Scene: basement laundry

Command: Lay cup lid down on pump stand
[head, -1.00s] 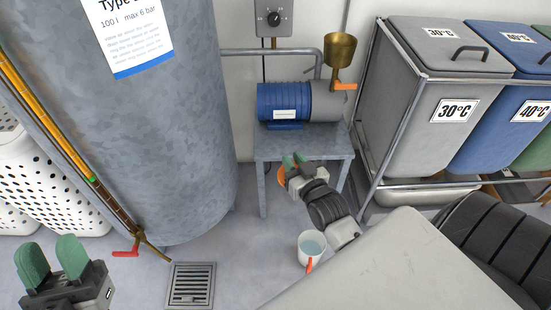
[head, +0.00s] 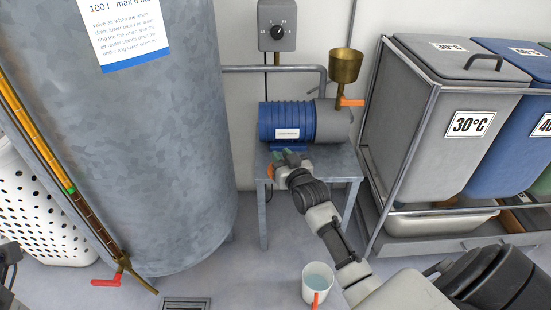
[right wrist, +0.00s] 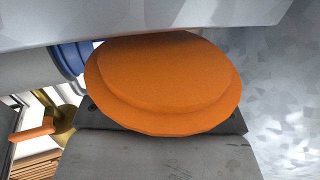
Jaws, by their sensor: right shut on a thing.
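The cup lid is an orange disc with a raised step; it fills the middle of the right wrist view (right wrist: 160,80). In the head view only a small orange part of the lid (head: 269,172) shows beside my right gripper (head: 286,158). That gripper is shut on the lid at the front left edge of the pump stand (head: 335,162). The stand is a grey metal table. I cannot tell whether the lid touches it. Of my left gripper only a dark piece shows at the left edge of the head view; its fingers are not visible.
The blue and grey pump (head: 287,121) occupies the back of the stand, with a brass funnel (head: 345,66) above. A large grey tank (head: 165,150) stands close on the left. Laundry bins (head: 425,130) stand right.

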